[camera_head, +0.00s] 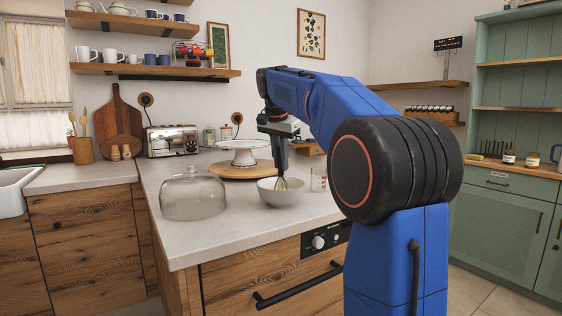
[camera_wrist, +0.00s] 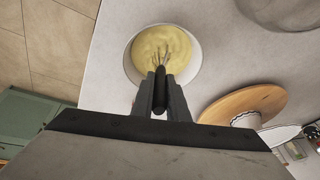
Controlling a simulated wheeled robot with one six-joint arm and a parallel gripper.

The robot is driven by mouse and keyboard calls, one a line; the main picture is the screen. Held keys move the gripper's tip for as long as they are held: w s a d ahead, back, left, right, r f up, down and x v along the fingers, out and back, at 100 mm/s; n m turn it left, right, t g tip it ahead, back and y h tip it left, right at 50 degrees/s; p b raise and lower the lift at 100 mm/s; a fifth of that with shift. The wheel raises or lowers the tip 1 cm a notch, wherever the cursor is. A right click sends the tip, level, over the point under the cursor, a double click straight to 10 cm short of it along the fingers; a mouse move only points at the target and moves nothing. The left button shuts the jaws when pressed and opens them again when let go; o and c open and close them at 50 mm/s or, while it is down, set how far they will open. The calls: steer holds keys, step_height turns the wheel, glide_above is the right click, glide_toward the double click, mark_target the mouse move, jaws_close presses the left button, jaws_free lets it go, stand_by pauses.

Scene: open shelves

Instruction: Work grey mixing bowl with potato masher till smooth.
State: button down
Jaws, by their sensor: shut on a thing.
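The grey mixing bowl (camera_head: 284,197) stands on the counter near its front edge. In the wrist view the bowl (camera_wrist: 195,66) holds a smooth-looking pale yellow mix (camera_wrist: 160,43). My gripper (camera_head: 281,170) points down above the bowl.
A glass dome (camera_head: 193,196) stands left of the bowl. A white cake stand (camera_head: 243,146) and a round wooden board (camera_head: 240,172) are behind it. A measuring cup (camera_head: 318,181) is close on the right. The counter front left of the bowl is clear.

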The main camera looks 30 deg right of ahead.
steer(key=shift+f, duration=0.35)
stand_by(0.4)
steer(key=shift+d, duration=0.1)
steer(key=shift+d, duration=0.4)
steer(key=shift+w+a, duration=0.1)
steer(key=shift+w+a, duration=0.35)
steer(key=shift+a, duration=0.05)
steer(key=shift+s+a, duration=0.5)
